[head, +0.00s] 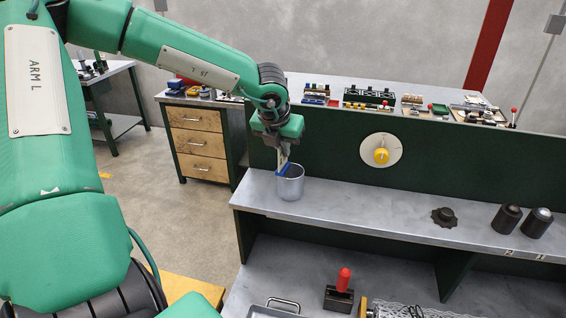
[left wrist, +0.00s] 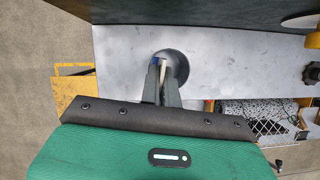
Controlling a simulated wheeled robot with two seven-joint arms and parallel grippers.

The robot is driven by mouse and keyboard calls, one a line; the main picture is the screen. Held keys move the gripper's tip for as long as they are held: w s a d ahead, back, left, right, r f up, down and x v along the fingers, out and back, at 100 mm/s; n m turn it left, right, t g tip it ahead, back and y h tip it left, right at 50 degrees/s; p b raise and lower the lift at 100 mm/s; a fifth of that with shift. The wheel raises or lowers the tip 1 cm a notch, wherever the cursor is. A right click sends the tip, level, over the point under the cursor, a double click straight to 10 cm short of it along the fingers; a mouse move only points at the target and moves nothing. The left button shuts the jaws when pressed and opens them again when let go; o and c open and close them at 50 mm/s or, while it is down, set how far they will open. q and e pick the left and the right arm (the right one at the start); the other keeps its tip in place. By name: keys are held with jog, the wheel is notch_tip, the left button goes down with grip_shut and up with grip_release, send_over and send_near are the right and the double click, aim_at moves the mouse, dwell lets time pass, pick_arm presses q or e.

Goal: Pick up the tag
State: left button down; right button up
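A grey metal cup (head: 291,187) stands near the left end of the grey shelf. What looks like the tag, a thin pale piece (left wrist: 164,67) with a blue part (head: 283,170) beside it, rises at the cup's mouth. My left gripper (head: 284,154) points down over the cup, its fingertips at the pale piece. In the left wrist view the left gripper's fingers (left wrist: 162,72) are close together on both sides of the pale piece; whether they press on it is unclear. The cup's inside is mostly hidden. My right gripper is not in view.
The shelf (head: 350,208) is clear between the cup and a dark knob-like part (head: 444,217). Two dark cylinders (head: 507,218) stand at right. A green panel with a yellow dial (head: 382,155) rises behind. A red-handled tool (head: 343,280) stands below.

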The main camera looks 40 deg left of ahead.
pick_arm(q)
jog(key=shift+r, duration=0.15)
notch_tip(320, 180, up, 20)
jog(key=b, duration=0.5)
dwell(0.4)
